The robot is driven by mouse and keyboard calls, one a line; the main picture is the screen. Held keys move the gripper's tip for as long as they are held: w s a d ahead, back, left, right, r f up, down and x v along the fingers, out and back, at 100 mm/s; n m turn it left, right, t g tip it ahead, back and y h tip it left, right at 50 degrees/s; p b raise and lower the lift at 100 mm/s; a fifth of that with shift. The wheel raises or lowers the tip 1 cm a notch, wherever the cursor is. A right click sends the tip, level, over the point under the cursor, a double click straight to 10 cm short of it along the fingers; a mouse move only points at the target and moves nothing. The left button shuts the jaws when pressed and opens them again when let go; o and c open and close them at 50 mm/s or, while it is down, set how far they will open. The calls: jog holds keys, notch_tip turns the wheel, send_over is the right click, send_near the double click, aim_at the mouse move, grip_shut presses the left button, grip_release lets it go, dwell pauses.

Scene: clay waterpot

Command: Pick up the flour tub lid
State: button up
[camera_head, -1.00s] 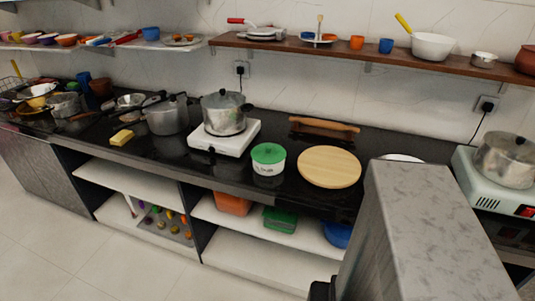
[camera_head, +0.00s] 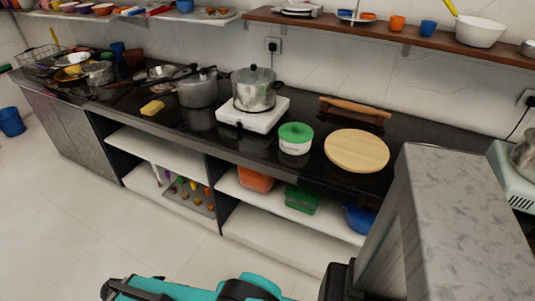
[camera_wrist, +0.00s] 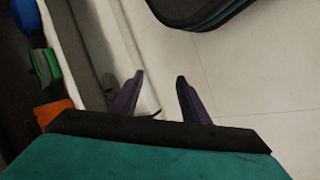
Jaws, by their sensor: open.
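The flour tub (camera_head: 295,145) is white and stands upright on the black counter, in front of and to the right of the white stove. Its green lid (camera_head: 296,131) sits on top. The tub and lid do not show in the wrist view. My gripper (camera_wrist: 160,85) is open and empty in the wrist view, with two dark fingers apart over the pale floor and lower shelf edge. In the head view my teal arm shows at the bottom, low in front of the counter and well away from the tub.
A steel pot (camera_head: 254,92) stands on the white stove (camera_head: 236,117) left of the tub. A round wooden board (camera_head: 357,151) lies to its right, with a rolling pin (camera_head: 355,106) behind. A tall grey block (camera_head: 450,220) rises at front right. Floor before the counter is free.

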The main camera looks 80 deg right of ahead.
jog(key=w+d+r+m+g+h, duration=0.15)
jog(key=d+r+m, duration=0.45)
jog(key=d+r, duration=0.75)
jog(key=w+d+r+m+h, duration=0.15)
jog(key=d+r+m, duration=0.35)
jog(key=d+r, duration=0.8)
jog(key=s+d+r+m+g, duration=0.4)
jog(key=s+d+r+m, duration=0.4)
jog(key=s+d+r, duration=1.2)
jog(key=shift+s+d+m+g+y, duration=0.35)
jog(key=shift+s+d, duration=0.35)
jog(key=shift+s, duration=0.55)
send_near(297, 126)
jog(key=p+x, duration=0.1)
jog(key=x, duration=0.2)
jog(key=shift+s+d, duration=0.1)
jog(key=shift+s, duration=0.05)
jog(key=shift+s+d+f, duration=0.3)
jog(key=shift+s+d, duration=0.1)
jog(key=shift+s, duration=0.15)
